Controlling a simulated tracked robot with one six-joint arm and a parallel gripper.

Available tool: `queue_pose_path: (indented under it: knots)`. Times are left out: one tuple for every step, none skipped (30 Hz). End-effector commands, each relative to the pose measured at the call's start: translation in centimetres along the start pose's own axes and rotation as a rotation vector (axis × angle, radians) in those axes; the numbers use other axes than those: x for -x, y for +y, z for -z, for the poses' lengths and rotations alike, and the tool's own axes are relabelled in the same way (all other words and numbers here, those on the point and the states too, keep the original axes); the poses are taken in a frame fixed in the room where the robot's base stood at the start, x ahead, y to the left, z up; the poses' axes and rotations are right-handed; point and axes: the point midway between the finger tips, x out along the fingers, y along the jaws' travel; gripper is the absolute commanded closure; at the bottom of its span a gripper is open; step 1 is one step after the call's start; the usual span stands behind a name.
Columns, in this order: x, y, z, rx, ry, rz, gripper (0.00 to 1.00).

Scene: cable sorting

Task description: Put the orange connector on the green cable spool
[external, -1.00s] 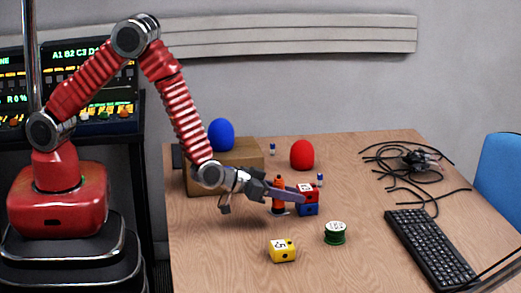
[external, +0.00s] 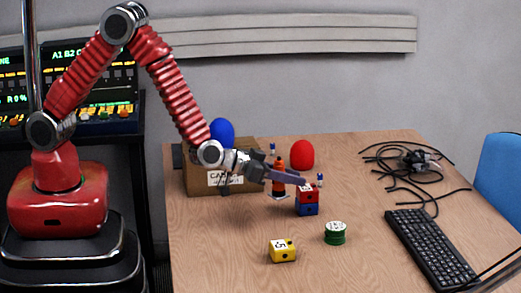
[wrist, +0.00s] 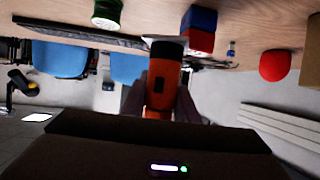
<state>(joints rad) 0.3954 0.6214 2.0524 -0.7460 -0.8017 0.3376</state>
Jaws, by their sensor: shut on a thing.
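The orange connector (external: 279,185) is between the fingers of my gripper (external: 283,176), upright and a little above the table. In the wrist view the orange connector (wrist: 160,85) fills the middle, with a finger of my gripper (wrist: 163,98) on each side, shut on it. The green cable spool (external: 335,234) stands on the table, to the right of and nearer than my gripper. In the wrist view, which is upside down, the green cable spool (wrist: 106,16) is at the top, apart from the connector.
A red cube (external: 307,193) sits on a blue cube (external: 307,209) close to the right of my gripper. A yellow cube (external: 283,250) is in front. A cardboard box (external: 225,180), red ball (external: 302,155), keyboard (external: 430,247) and tangled black cables (external: 415,160) lie around. Table around the spool is clear.

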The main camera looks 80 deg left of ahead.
Motion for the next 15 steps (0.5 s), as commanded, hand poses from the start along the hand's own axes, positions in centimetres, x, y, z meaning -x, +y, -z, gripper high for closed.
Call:
queue_pose_path:
  knots:
    - [0.0,0.0,0.0,0.0,0.001,0.0,0.99]
    - [0.0,0.0,0.0,0.0,0.001,-0.001,0.99]
    - [0.0,0.1,-0.1,-0.001,0.001,-0.001,0.99]
    - [0.0,0.1,-0.2,-0.001,0.0,-0.002,0.99]
    - [0.0,0.2,-0.3,-0.002,0.0,-0.003,0.99]
    - [0.0,0.2,-0.6,-0.003,-0.001,-0.004,0.99]
    - [-0.1,0.3,-0.8,-0.004,-0.001,-0.006,0.99]
    - [-0.2,0.5,-0.9,-0.004,0.0,-0.007,0.99]
    - [-0.5,0.9,-0.9,-0.004,0.001,-0.009,0.99]
    - [-0.7,1.2,-0.8,-0.002,0.002,-0.008,0.99]
    - [-1.0,1.5,-0.7,0.0,0.002,-0.005,0.99]
    - [-1.4,1.9,-0.4,0.0,0.002,-0.002,0.99]
    - [-1.8,2.2,-0.2,0.004,0.003,0.002,0.99]
    - [-2.1,2.6,0.0,0.004,0.003,0.005,0.99]
    - [-2.7,3.1,0.3,0.008,0.003,0.01,0.99]
